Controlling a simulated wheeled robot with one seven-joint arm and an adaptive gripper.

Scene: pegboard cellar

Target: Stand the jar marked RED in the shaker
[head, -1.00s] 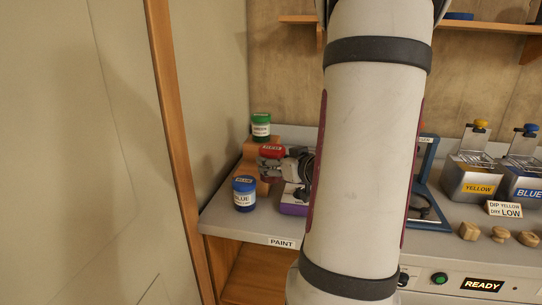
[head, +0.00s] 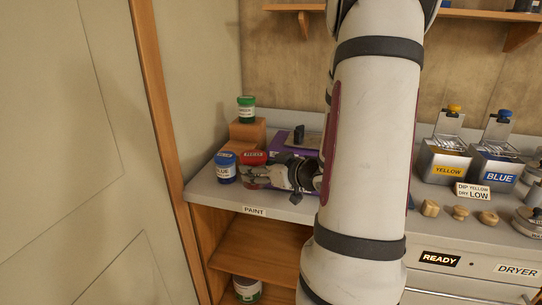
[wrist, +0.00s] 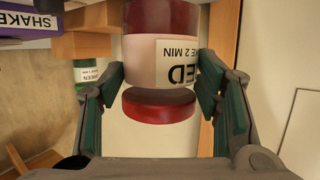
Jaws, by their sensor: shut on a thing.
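The RED jar (head: 254,157), with a red lid and a pale label, is in my gripper (head: 262,176) at the left of the counter. In the wrist view the jar (wrist: 160,58) appears inverted, its red lid between my two fingers (wrist: 158,110). My gripper is shut on it. In the head view it appears just right of the blue jar (head: 226,168); whether it touches the counter is unclear. The purple shaker (head: 302,143) stands behind my gripper, partly hidden by it and my arm. Its SHAKE label (wrist: 15,22) shows in the wrist view.
A green jar (head: 246,108) stands on a wooden step (head: 248,132) at the back left. Yellow (head: 446,165) and blue (head: 497,172) tins, wooden knobs (head: 460,213) and a DRYER panel (head: 516,269) are at right. A wall closes the left side.

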